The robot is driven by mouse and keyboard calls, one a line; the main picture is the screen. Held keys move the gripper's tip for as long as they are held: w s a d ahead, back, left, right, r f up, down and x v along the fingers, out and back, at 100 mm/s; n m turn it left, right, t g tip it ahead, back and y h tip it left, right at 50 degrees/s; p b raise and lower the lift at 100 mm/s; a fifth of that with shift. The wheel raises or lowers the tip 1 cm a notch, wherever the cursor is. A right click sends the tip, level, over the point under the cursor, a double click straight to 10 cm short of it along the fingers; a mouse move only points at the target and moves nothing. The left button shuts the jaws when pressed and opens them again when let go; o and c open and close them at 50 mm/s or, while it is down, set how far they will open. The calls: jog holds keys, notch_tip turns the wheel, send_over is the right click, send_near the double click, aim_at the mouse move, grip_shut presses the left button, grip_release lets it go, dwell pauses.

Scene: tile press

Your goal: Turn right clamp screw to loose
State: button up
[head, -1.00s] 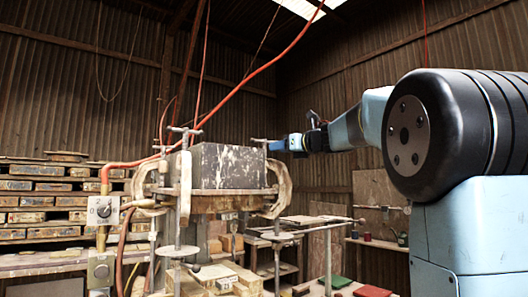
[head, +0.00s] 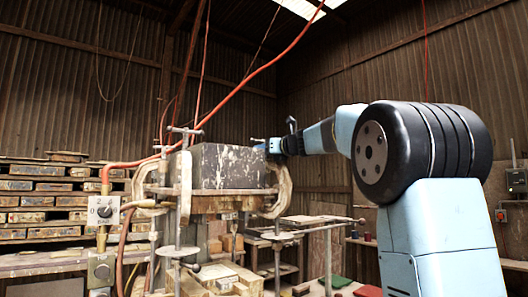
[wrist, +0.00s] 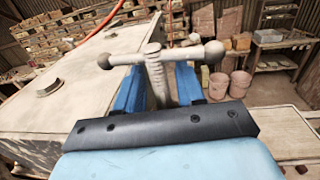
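The right clamp screw (wrist: 156,68) stands upright in the wrist view, a threaded spindle topped by a T-bar with a ball at each end. In the head view its top (head: 257,140) shows at the right edge of the press, partly covered by my gripper (head: 274,146). In the wrist view my gripper (wrist: 160,82) has its two blue fingers apart, one on each side of the spindle, below the bar. Some space shows between fingers and spindle; I cannot tell whether either touches. The right clamp (head: 279,188) grips the mould block (head: 228,167).
The left clamp screw (head: 185,131) stands at the press's left side. In the wrist view, pale buckets (wrist: 229,84) and a shelf (wrist: 280,45) stand behind on the right.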

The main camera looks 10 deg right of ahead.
grip_shut()
jog(key=shift+y, duration=0.3)
jog(key=shift+n+g+y, duration=0.4)
jog(key=shift+n+y, duration=0.1)
jog(key=shift+n, duration=0.1)
jog(key=shift+o, duration=0.4)
grip_release()
jog(key=shift+s+d, duration=0.1)
